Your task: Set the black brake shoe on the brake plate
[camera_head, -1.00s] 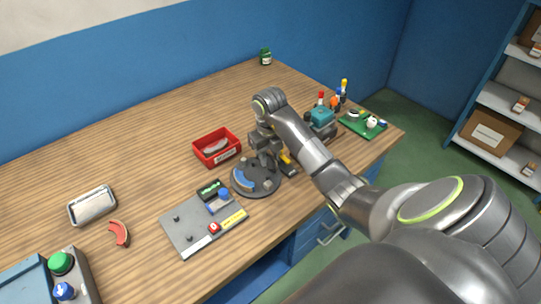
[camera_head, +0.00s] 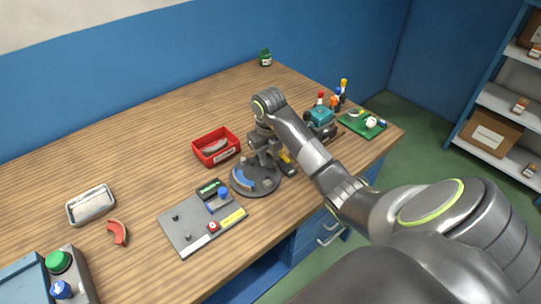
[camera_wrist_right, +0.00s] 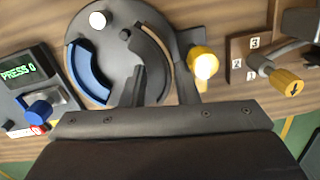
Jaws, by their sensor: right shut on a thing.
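The brake plate (camera_head: 242,184) is a dark grey disc on the wooden bench, also in the right wrist view (camera_wrist_right: 112,48). A blue curved shoe (camera_wrist_right: 84,72) lies on its left side, and shows in the head view (camera_head: 243,178). My right gripper (camera_head: 270,163) is over the plate's right side. In the right wrist view its fingers (camera_wrist_right: 160,66) are shut on the black brake shoe (camera_wrist_right: 148,52), a dark curved piece with a tan outer edge. The shoe is at the plate's right side; I cannot tell whether it touches the plate. My left gripper is out of view.
A red bin (camera_head: 217,157) stands behind the plate. A grey panel (camera_head: 190,236) with a display lies to its left. A yellow-tipped tool (camera_wrist_right: 202,66) is close to the right finger. A red curved piece (camera_head: 118,231) and a metal tray (camera_head: 90,213) lie farther left.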

